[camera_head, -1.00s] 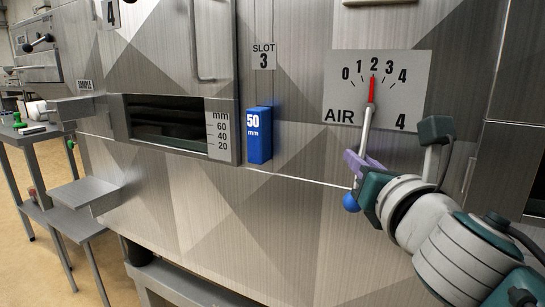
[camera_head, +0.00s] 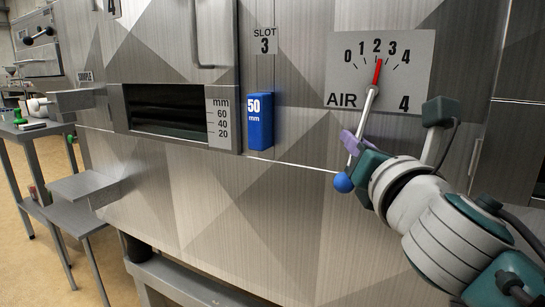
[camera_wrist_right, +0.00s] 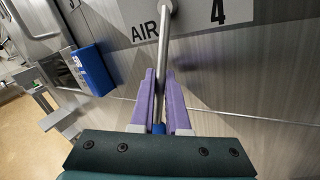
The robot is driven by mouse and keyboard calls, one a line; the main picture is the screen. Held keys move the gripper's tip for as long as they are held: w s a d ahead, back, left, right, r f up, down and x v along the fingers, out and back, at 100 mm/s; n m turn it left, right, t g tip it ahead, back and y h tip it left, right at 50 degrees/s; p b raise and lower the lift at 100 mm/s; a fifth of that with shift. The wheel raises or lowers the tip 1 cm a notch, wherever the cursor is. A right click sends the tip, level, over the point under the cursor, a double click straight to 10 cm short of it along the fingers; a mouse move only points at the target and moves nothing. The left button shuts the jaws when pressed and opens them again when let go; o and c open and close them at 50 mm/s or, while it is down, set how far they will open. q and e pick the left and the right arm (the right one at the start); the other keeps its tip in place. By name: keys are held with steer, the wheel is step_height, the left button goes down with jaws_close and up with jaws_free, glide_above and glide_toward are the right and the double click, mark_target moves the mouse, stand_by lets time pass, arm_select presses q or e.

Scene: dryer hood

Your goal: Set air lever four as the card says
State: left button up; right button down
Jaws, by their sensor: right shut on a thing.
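The air lever four dial plate (camera_head: 380,75) is on the metal front at upper right, marked 0 to 4, "AIR" and "4". The lever (camera_head: 364,120) is a silver rod with a red pointer tip (camera_head: 378,71) and a blue ball (camera_head: 343,183) at its lower end. The pointer stands at about 2, slightly toward 3. My right gripper (camera_head: 352,146) is shut on the rod just above the ball. In the right wrist view the purple fingers (camera_wrist_right: 161,100) flank the rod. My left gripper is not in view. No card with a setting is readable.
A blue 50 mm block (camera_head: 260,121) sticks out under the "SLOT 3" label (camera_head: 265,41), left of the lever. A slot opening (camera_head: 168,111) with a mm scale (camera_head: 219,122) is further left. A grey side table (camera_head: 38,134) stands at far left.

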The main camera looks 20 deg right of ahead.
steer(key=m+b, duration=0.1)
steer(key=w+a+m+t+b, duration=0.1)
steer(key=b, duration=0.1)
steer(key=shift+h, duration=0.3)
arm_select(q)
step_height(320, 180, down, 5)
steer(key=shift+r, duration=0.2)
arm_select(e)
steer(key=shift+r, duration=0.2)
steer(key=c, duration=0.9)
jaws_free()
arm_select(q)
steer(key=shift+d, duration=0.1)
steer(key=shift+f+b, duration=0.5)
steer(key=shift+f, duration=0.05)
arm_select(e)
steer(key=v, duration=1)
steer(key=shift+w, duration=0.1)
